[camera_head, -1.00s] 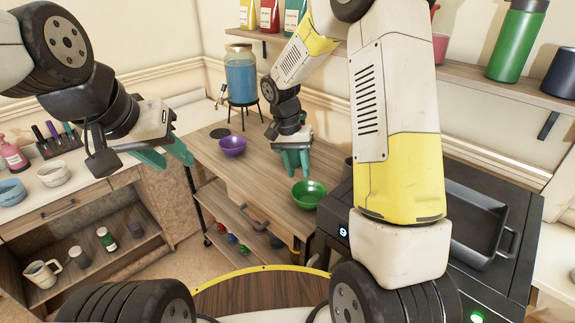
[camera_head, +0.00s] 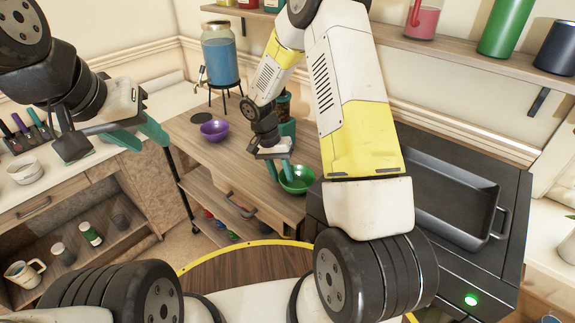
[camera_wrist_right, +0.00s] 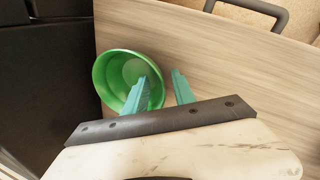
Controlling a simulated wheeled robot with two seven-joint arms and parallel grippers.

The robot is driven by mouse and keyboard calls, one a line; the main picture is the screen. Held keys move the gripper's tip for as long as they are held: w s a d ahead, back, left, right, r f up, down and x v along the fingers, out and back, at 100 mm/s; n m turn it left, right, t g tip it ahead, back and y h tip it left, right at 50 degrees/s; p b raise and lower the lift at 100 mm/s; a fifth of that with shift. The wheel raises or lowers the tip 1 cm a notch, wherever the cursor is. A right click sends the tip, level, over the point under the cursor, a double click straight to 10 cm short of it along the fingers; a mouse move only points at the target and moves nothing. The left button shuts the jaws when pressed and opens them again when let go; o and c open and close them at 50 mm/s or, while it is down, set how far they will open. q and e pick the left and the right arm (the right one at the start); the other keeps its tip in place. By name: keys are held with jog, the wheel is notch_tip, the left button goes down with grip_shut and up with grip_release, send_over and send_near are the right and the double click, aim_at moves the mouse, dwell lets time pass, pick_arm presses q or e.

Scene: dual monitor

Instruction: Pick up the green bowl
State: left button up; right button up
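The green bowl (camera_head: 298,187) stands upright on the wooden table, near its right end beside the black stove. My right gripper (camera_head: 280,172) is at the bowl's left rim, pointing down. In the right wrist view, the bowl (camera_wrist_right: 106,80) is at the left, and my right gripper (camera_wrist_right: 162,78) is open with teal fingers apart. One finger overlaps the inside of the bowl and the other is outside its rim. Contact with the rim cannot be told. My left gripper (camera_head: 153,146) is open and empty, in the air left of the table.
A purple bowl (camera_head: 214,130) sits farther back on the table (camera_head: 240,160). A blue drink dispenser (camera_head: 220,60) stands behind it. The black stove (camera_head: 455,150) with a pan on top is right of the green bowl. A dark green container (camera_head: 284,105) stands behind my right gripper.

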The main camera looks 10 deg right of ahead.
grip_shut()
dwell(1.4)
